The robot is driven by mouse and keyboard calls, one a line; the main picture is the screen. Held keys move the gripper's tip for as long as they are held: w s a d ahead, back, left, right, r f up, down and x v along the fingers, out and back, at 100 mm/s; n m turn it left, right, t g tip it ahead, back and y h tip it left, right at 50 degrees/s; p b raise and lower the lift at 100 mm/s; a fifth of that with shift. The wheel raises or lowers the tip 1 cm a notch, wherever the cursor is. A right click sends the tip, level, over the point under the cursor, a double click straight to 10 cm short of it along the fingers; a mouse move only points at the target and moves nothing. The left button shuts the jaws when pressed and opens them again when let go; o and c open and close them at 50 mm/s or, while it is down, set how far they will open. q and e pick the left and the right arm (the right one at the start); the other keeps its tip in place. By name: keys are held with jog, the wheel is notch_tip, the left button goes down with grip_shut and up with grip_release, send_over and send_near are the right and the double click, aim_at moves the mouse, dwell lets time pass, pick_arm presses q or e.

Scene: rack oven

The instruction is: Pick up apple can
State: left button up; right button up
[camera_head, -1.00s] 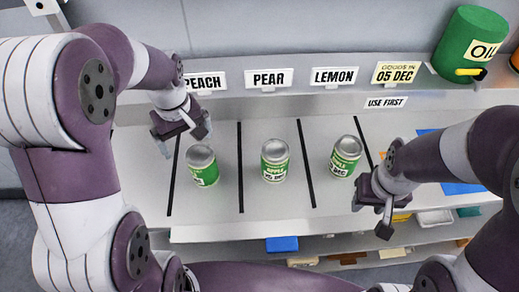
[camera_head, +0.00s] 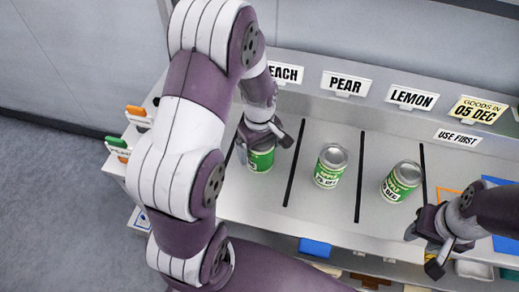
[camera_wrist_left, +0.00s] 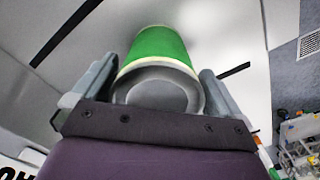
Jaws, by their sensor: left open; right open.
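Several green cans with grey lids stand on the light shelf, one per lane. The left can (camera_head: 261,160) is partly hidden under my left gripper (camera_head: 263,146), and its label cannot be read. In the left wrist view this can (camera_wrist_left: 158,50) lies between the two open fingers of my left gripper (camera_wrist_left: 158,78), lid toward the camera. The middle can (camera_head: 331,167) and the right can (camera_head: 401,181) stand upright, with labels that appear to read APPLE and a date. My right gripper (camera_head: 436,250) is open and empty, in front of and right of the right can.
Black dividers (camera_head: 361,177) separate the lanes. A blue item (camera_head: 315,248) lies on the lower level.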

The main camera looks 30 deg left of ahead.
pick_arm(q)
jog(key=shift+w+d+f, duration=0.1)
jog(key=shift+w+d, duration=0.05)
jog(key=shift+d, duration=0.05)
jog(key=c, duration=0.7)
jog(key=shift+a, duration=0.1)
jog(key=c, duration=0.5)
jog(key=shift+c, duration=0.6)
jog(key=shift+r, duration=0.65)
notch_tip(320, 180, up, 3)
jog(key=shift+r+b, duration=0.1)
jog(key=shift+b, duration=0.2)
jog(key=s+d+r, duration=0.1)
jog(key=d+r, duration=0.2)
jog(key=d, duration=0.2)
jog(key=s+d+r+b, duration=0.1)
jog(key=s+d+r, duration=0.1)
jog(key=d, duration=0.4)
jog(key=shift+s+r, duration=0.3)
jog(key=shift+r, duration=0.5)
jog(key=shift+d, duration=0.1)
